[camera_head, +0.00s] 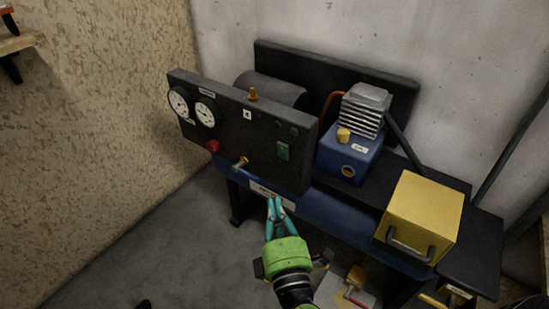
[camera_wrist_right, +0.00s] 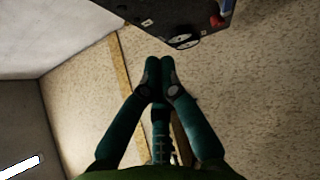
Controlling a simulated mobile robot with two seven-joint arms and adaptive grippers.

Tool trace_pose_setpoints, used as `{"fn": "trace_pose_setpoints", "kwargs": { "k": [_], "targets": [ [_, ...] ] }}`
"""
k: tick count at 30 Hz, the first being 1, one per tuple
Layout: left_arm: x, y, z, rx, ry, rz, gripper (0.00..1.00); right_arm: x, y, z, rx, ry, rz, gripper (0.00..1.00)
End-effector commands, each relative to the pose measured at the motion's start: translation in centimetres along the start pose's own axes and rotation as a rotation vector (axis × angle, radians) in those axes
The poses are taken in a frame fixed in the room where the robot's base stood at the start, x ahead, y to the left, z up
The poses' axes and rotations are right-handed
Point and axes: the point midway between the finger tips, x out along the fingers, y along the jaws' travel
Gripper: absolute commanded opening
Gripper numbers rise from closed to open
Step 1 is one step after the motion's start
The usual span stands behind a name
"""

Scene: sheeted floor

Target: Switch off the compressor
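Whether the switch is on or off is too small to tell. My right gripper (camera_head: 274,200) is in front of the compressor's blue lower edge, below the switch and touching nothing that I can make out. Its teal fingers meet at the tips with nothing between them, as the right wrist view (camera_wrist_right: 158,64) shows.
Behind the panel are a dark cylinder (camera_head: 272,90) and a blue pump block (camera_head: 350,160) with a finned grey head (camera_head: 366,105). A yellow box with a handle (camera_head: 422,212) stands at the right. Grey floor (camera_head: 170,250) is free at the left, below a chipboard wall (camera_head: 80,130).

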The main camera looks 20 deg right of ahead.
Motion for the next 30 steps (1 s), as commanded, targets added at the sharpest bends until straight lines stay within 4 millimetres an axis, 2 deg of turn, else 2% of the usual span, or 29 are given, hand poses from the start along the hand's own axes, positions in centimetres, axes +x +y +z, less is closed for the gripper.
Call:
{"fn": "trace_pose_setpoints", "kwargs": {
  "k": [5,8,11,22,24,30],
  "targets": [
    [0.0,-0.1,-0.1,0.001,0.004,-0.001,0.40,0.3,0.1,0.0,0.001,0.000,0.000,0.00],
    [0.0,-0.2,-0.1,0.003,0.016,-0.002,0.40,1.2,0.2,0.0,0.000,0.000,0.001,0.00],
    [0.1,-0.4,-0.3,0.008,0.039,-0.004,0.40,2.7,0.4,0.0,0.000,-0.001,0.002,0.00],
    [0.2,-1.1,-0.6,0.025,0.133,-0.011,0.40,10.6,0.3,0.0,0.001,0.000,0.002,0.00],
    [0.1,-1.3,-0.7,0.029,0.150,-0.012,0.40,11.2,0.2,1.1,-0.002,0.000,-0.001,0.00],
    [-0.1,-1.2,0.1,0.030,0.147,-0.011,0.40,12.6,0.1,2.5,0.002,0.001,-0.001,0.00]
  ]
}}
